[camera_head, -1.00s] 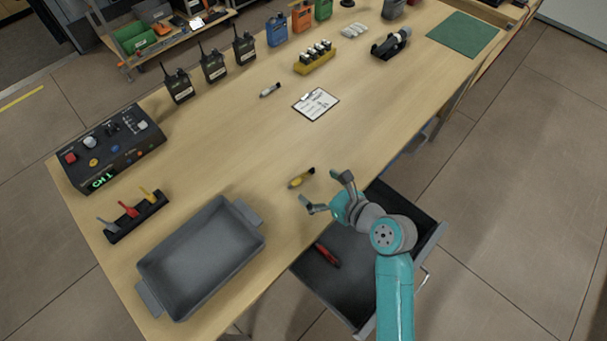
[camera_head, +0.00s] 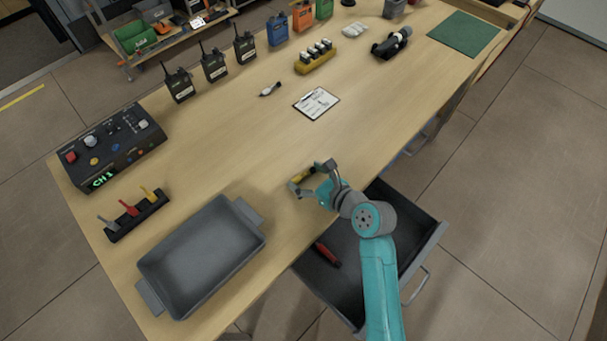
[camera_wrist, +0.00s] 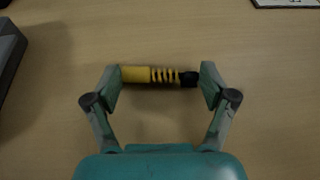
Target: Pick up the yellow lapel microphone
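The yellow lapel microphone (camera_wrist: 150,75) lies on the table, with a yellow body, ridged rings and a black tip at its right end in the wrist view. My gripper (camera_wrist: 160,82) has its fingers at the two ends of the microphone, spread wide, with the microphone lengthwise between them. The fingertips look very close to its ends; I cannot tell whether they touch. In the head view, part of the microphone (camera_head: 303,176) shows between the fingers of my gripper (camera_head: 308,178), near the table's front edge.
A grey tray (camera_head: 256,216) stands to the left on the table (camera_head: 230,150). An open drawer (camera_head: 405,270) with a red item (camera_head: 327,255) inside is below the front edge. A clipboard (camera_head: 316,103) and a grey-black microphone (camera_head: 270,89) lie farther back.

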